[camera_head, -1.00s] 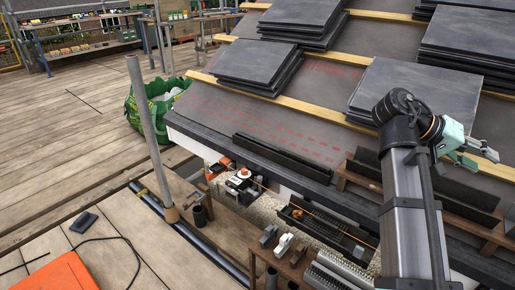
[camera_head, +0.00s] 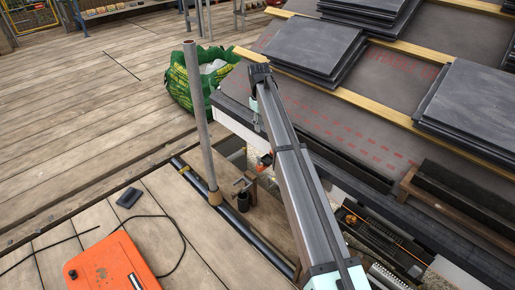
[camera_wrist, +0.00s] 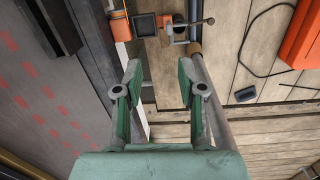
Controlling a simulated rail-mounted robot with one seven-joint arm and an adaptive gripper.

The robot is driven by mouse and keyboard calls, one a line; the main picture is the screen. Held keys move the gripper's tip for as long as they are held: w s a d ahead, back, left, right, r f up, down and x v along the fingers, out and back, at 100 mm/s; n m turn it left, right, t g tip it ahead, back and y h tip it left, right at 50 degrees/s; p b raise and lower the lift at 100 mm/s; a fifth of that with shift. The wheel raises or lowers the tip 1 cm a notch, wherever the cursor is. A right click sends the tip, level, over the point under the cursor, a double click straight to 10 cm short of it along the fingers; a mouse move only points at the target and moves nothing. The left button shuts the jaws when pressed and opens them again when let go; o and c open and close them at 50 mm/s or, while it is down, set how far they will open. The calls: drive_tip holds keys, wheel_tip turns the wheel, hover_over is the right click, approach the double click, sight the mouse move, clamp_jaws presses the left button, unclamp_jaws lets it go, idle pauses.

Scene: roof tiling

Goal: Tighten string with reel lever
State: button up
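My gripper (camera_wrist: 160,78) is open and empty in the wrist view, its two green fingers apart. In the head view my arm covers most of it; a small green part shows by the roof edge. An orange object (camera_wrist: 119,25), which may be the string reel, lies ahead of the left finger. It shows partly behind my arm in the head view (camera_head: 265,160). Next to it are a dark square-topped part (camera_wrist: 145,25) and a brown metal bracket with a rod handle (camera_wrist: 193,25).
A grey upright pole (camera_head: 198,120) stands left of my arm. Slate stacks (camera_head: 318,48) lie on the roof at right. A green bag (camera_head: 190,82) stands behind the pole. An orange case (camera_head: 115,270), a cable and a small dark block (camera_head: 129,197) lie on the planks.

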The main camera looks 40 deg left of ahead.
sight(259, 157)
drive_tip(key=shift+n+y, duration=0.3)
drive_tip(key=shift+n, duration=0.2)
drive_tip(key=f+b, duration=0.1)
drive_tip(key=f, duration=0.4)
drive_tip(key=f+b, duration=0.2)
drive_tip(key=f, duration=0.4)
drive_tip(key=a+f+b, duration=0.1)
drive_tip(key=f, duration=0.5)
drive_tip(key=shift+s+f, duration=0.1)
drive_tip(key=shift+s, duration=0.3)
clamp_jaws()
